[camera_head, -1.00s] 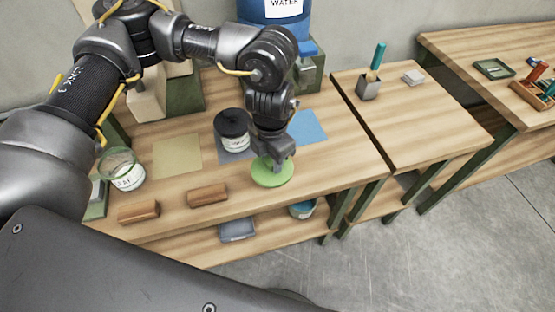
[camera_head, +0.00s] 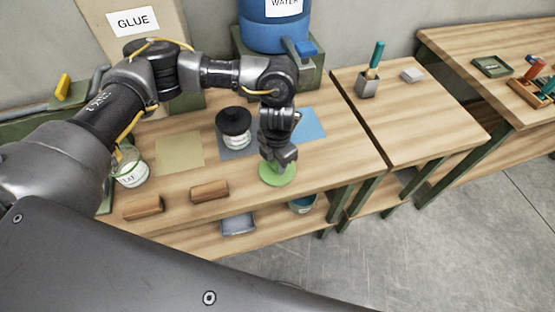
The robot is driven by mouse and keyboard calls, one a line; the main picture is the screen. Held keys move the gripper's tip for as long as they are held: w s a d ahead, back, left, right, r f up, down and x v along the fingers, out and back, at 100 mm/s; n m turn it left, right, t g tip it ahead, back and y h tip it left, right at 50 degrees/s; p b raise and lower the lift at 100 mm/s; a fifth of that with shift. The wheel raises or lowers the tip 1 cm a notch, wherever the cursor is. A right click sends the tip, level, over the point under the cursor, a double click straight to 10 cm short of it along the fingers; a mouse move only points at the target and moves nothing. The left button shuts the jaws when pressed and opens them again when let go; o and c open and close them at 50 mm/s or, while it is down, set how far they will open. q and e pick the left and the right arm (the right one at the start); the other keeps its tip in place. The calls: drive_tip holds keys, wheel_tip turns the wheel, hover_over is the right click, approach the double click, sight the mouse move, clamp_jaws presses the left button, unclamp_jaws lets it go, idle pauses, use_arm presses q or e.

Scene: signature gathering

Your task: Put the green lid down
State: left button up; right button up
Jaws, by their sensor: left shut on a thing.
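The green lid (camera_head: 277,177) is a round, flat disc close over the wooden bench top near its front edge. My left gripper (camera_head: 279,163) points down from above and is shut on the lid's upper side, hiding part of it. I cannot tell whether the lid touches the bench. My right gripper is not in view.
A jar with a black lid (camera_head: 234,122) stands on a dark mat behind the green lid. A blue mat (camera_head: 310,122) and a tan mat (camera_head: 179,152) lie beside it. Two wooden blocks, one of them here (camera_head: 209,191), lie left. An open glass jar (camera_head: 131,175) stands far left.

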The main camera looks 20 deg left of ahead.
use_arm(q)
drive_tip(key=shift+f, duration=0.2)
drive_tip(key=o, duration=0.9)
drive_tip(key=shift+o, duration=0.2)
drive_tip(key=shift+r, duration=0.15)
drive_tip(key=shift+r, duration=0.25)
wheel_tip(320, 180, up, 12)
drive_tip(key=b, duration=0.2)
drive_tip(key=shift+f+b, duration=0.15)
drive_tip(key=shift+b, duration=0.25)
